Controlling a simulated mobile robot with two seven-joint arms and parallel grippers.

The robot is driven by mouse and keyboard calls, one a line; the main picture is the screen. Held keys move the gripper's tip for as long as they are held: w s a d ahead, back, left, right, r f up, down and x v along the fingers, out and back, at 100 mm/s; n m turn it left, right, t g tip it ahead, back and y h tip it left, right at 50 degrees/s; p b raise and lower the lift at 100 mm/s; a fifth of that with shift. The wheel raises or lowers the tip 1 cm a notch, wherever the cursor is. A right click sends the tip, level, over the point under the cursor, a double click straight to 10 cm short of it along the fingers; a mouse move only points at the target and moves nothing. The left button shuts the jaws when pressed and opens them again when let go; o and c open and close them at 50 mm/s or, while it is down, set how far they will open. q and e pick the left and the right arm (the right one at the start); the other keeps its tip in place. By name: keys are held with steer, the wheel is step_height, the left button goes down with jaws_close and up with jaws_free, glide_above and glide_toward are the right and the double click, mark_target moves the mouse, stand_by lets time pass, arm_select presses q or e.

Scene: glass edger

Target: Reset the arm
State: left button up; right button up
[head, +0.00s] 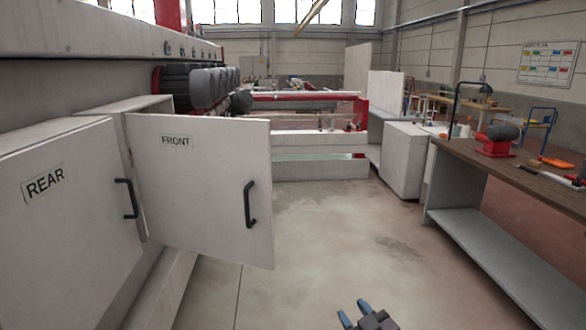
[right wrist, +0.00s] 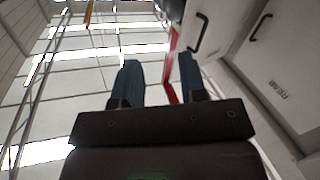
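My right gripper (head: 356,312) shows at the bottom of the head view, above the bare floor and apart from everything. Its two blue fingers stand apart with nothing between them. In the right wrist view the same gripper (right wrist: 160,80) has its fingers spread wide and empty, with the ceiling and windows behind. My left gripper is in neither view. The white cabinet door marked FRONT (head: 200,185) stands swung open, with a black handle (head: 250,204). The door marked REAR (head: 70,215) is on the left, with its own black handle (head: 127,198).
A workbench (head: 480,165) with a red-based tool (head: 497,141) stands on the right. The large machine (head: 110,40) runs along the left, with a red and white frame (head: 310,135) across the back. The concrete floor (head: 330,235) between them is clear.

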steer(key=s+d+f+m+g+h, duration=0.2)
steer(key=s+d+f+m+h, duration=0.1)
steer(key=s+d+f, duration=0.4)
steer(key=s+d+f+m+g+h, duration=0.2)
steer(key=s+d+f, duration=0.6)
steer(key=s+f, duration=0.5)
steer(key=s+m+h, duration=0.1)
steer(key=s, duration=0.2)
steer(key=shift+s+g+b, duration=0.3)
steer(key=shift+w+f, duration=0.1)
